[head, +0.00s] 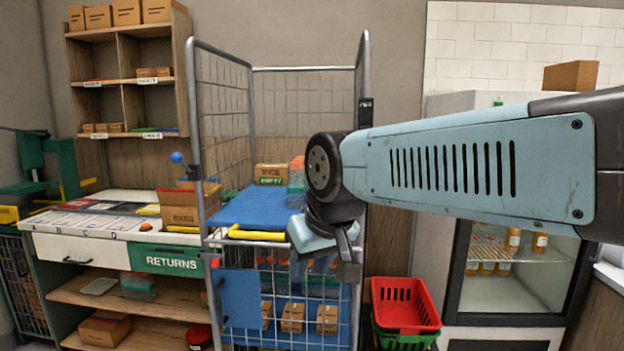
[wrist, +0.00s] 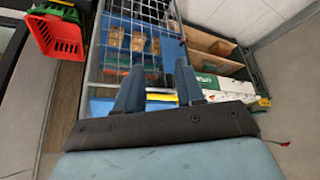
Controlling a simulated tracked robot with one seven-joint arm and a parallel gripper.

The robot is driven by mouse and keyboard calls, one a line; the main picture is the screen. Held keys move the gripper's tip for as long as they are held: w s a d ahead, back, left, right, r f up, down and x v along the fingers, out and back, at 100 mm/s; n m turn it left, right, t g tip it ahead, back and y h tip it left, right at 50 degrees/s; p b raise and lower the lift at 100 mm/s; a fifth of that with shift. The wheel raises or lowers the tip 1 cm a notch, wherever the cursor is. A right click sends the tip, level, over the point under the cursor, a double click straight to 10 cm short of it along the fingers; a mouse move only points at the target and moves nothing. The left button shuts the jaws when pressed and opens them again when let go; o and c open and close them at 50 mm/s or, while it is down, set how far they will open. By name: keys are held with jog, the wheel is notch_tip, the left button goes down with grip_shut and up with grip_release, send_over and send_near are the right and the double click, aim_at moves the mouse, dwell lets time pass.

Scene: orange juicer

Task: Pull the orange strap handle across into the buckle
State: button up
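A yellow-orange bar-shaped handle (head: 257,235) lies along the front edge of the blue shelf (head: 250,208) in the wire cage trolley. It looks like the strap handle, though its colour reads more yellow than orange. My gripper (head: 312,264) points down at the trolley's front, right of this handle. In the wrist view my gripper (wrist: 158,74) has its two fingers apart, with nothing clearly held. A yellow strip (wrist: 160,97) shows between the fingers, seemingly beyond them. I cannot clearly make out the buckle; a small black fitting (head: 366,104) sits on the right post.
The cage trolley's left side panel (head: 222,120) stands upright beside the RETURNS bench (head: 175,260). Boxes lie on the blue shelf and below it. Red and green baskets (head: 405,305) stand right of the trolley, before a glass-fronted fridge (head: 515,275). My arm covers much of the right side.

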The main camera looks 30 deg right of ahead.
jog(key=w+d+r+m+g+h, duration=0.1)
jog(key=w+d+r+m, duration=0.1)
jog(key=w+d+r, duration=0.75)
jog(key=w+d+r+m+g+h, duration=0.1)
jog(key=w+d+r+m, duration=0.2)
jog(key=w+d+r, duration=0.6)
jog(key=shift+t, duration=0.3)
jog(key=w+f, duration=0.2)
jog(key=f, duration=0.2)
jog(key=w+f, duration=0.3)
jog(key=f, duration=0.1)
jog(key=w+f, duration=0.2)
jog(key=f, duration=0.2)
jog(key=shift+w, duration=0.2)
grip_shut()
jog(key=shift+d, duration=0.1)
